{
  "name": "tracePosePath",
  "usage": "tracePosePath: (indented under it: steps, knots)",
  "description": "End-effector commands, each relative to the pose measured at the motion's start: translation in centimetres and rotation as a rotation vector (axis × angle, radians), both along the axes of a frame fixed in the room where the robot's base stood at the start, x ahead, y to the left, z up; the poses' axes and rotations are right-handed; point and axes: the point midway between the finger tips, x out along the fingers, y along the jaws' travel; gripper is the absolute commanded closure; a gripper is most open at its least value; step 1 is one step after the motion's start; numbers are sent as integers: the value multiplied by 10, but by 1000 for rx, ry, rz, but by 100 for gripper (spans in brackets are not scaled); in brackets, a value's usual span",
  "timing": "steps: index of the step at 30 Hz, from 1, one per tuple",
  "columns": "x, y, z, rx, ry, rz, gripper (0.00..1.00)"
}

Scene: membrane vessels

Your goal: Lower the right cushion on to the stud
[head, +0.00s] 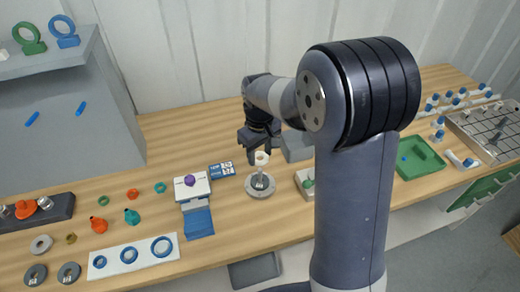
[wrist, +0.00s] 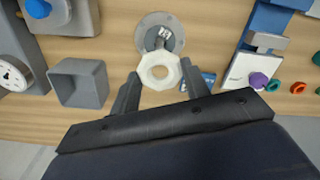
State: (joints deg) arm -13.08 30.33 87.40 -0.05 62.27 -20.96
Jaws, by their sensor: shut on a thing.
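In the wrist view the cushion (wrist: 145,71) sits between the two dark fingertips of my gripper (wrist: 159,69). The stud (head: 261,182) stands on a round grey base (head: 252,193) on the bench, below the cushion. In the wrist view the grey base (wrist: 147,24) shows beyond the cushion, partly covered by it. The cushion appears held above the stud; whether they touch is hard to tell.
A white block with a purple knob (head: 190,181) and a blue-and-white card (head: 222,170) stand left of the base. Several rings lie farther left.

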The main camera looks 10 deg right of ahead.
Motion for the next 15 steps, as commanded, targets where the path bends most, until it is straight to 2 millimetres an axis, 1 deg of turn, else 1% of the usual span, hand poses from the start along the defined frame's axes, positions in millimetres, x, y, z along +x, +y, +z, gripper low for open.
tracePosePath:
  steps: [1,15]
  knots:
    - [0,0,-6,-1,1,-1,77]
    - [0,0,-39,0,0,-2,77]
